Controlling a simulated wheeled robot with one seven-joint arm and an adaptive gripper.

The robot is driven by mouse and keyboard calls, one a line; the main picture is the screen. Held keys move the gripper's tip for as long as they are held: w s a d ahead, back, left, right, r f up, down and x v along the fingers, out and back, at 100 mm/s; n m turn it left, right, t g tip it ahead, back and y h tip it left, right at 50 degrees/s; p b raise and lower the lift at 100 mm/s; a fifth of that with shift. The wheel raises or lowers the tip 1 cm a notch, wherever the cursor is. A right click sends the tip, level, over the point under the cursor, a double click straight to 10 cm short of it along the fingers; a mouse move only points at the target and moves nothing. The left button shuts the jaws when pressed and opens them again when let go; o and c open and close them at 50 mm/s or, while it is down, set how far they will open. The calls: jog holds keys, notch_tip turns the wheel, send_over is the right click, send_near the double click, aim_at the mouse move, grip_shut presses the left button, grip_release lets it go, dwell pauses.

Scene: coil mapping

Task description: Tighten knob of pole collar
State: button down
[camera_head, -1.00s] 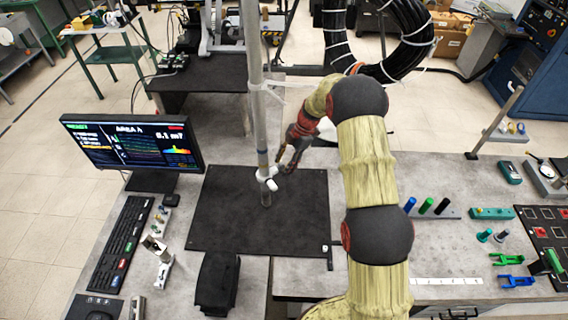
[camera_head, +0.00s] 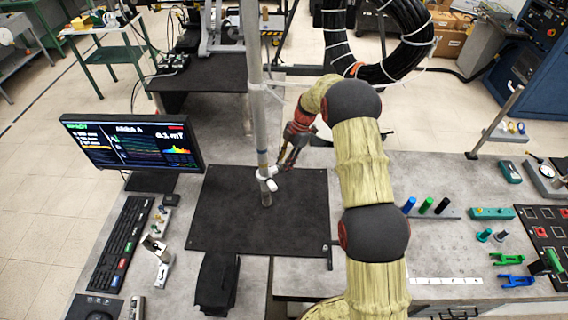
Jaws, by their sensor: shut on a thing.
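A grey upright pole (camera_head: 253,90) rises from the black mat. A white collar (camera_head: 264,173) sits around the pole's lower part, with a small white knob (camera_head: 273,185) at its lower right. Another small white part of the collar is at its right side, by my fingertips. My gripper (camera_head: 279,167), dark with a red wrist, comes down from the upper right and meets that right side of the collar. It is shut on a part of the collar there; the fingers partly hide it, and I cannot tell exactly which part.
A black mat (camera_head: 225,225) lies under the pole. A monitor (camera_head: 131,143) and keyboard (camera_head: 122,245) stand to the left. Blue, green and black pegs (camera_head: 425,206) stand in a holder on the right bench. A large black cable coil (camera_head: 405,50) hangs behind my arm.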

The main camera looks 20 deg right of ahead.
jog(key=shift+w+g+h, duration=0.2)
jog(key=shift+g+h, duration=0.1)
jog(key=shift+g, duration=0.6)
jog(key=c, duration=1.6)
grip_release()
jog(key=shift+o, duration=0.6)
jog(key=v, duration=1.2)
